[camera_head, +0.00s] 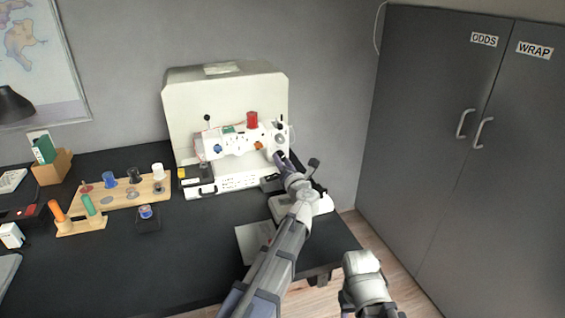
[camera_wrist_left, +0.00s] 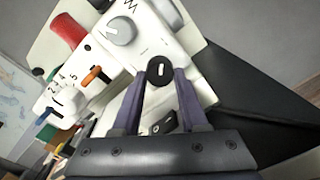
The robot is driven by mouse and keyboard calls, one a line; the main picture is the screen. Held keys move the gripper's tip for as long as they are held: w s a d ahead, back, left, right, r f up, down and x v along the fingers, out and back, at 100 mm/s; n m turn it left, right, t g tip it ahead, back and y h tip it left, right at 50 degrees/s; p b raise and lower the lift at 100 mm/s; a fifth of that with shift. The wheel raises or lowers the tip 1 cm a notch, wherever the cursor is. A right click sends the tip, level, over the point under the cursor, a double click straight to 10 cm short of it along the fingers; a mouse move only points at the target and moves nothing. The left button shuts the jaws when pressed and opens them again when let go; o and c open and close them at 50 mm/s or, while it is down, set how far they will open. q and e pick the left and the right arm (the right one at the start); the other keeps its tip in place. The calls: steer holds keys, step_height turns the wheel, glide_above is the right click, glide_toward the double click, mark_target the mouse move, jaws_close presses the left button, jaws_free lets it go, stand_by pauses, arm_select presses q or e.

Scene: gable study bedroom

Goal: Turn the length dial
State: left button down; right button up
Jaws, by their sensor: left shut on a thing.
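The white sewing machine (camera_head: 238,145) stands at the back of the dark desk with a red thread spool (camera_head: 252,120) on top. In the left wrist view, my left gripper (camera_wrist_left: 160,78) is shut on a small black dial (camera_wrist_left: 160,69) with a white mark, low on the machine's right end. I cannot read a label by this dial. A grey dial (camera_wrist_left: 122,31) with a zigzag sign sits above it, and a white numbered dial (camera_wrist_left: 71,101) sits to the left. In the head view, my left gripper (camera_head: 279,158) hides the held dial. My right gripper's fingers are out of view.
A beige cover (camera_head: 225,82) stands behind the machine. A wooden spool rack (camera_head: 125,196) and a small thread stand (camera_head: 81,227) are on the left. A paper sheet (camera_head: 254,240) lies near the front. Grey cabinets (camera_head: 450,120) stand at right.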

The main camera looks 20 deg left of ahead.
arm_select(q)
steer(key=shift+c, duration=2.2)
jaws_free()
